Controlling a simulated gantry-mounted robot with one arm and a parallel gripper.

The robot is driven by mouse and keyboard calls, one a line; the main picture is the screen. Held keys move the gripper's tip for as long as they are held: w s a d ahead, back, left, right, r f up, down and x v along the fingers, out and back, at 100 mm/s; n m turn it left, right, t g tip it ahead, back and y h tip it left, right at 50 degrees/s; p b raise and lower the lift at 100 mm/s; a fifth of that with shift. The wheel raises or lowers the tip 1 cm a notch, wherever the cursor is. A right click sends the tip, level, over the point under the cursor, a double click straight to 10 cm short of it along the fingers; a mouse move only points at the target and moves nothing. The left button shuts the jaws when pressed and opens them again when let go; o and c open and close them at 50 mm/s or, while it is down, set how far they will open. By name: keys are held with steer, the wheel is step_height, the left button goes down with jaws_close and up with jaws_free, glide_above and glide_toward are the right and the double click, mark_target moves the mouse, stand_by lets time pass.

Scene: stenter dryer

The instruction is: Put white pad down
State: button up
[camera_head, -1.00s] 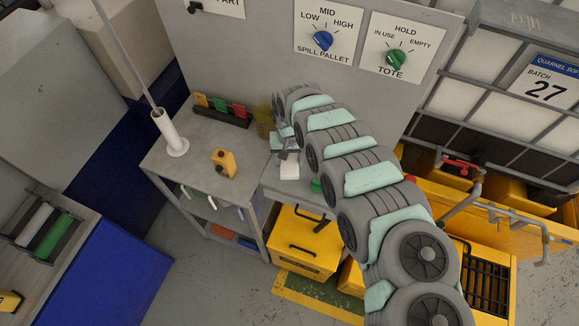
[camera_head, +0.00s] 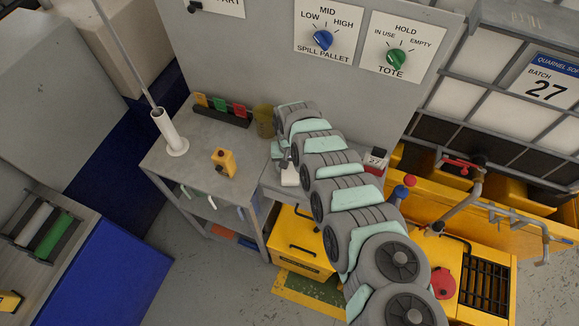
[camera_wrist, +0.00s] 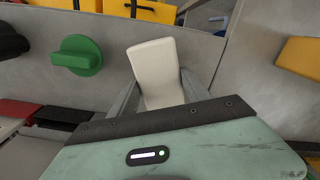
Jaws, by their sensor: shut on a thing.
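The white pad (camera_wrist: 153,65) is a pale, flat, slightly bent block between the fingers of my gripper (camera_wrist: 160,90) in the wrist view. The gripper is shut on its near end, and its far end sticks out beyond the fingers. In the head view the white pad (camera_head: 290,178) shows small below my gripper (camera_head: 287,163), over the grey bench (camera_head: 270,182) close to its front edge. My arm hides much of that bench. I cannot tell whether the pad touches the surface.
A green knob (camera_wrist: 77,55) is left of the pad in the wrist view. A yellow control box (camera_head: 223,162) stands on the grey table to the left.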

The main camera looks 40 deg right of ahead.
mark_target(289, 168)
steer(key=shift+f, duration=0.25)
steer(key=o, duration=1.2)
steer(key=shift+r, duration=0.1)
step_height(289, 168, up, 12)
steer(key=shift+r, duration=0.15)
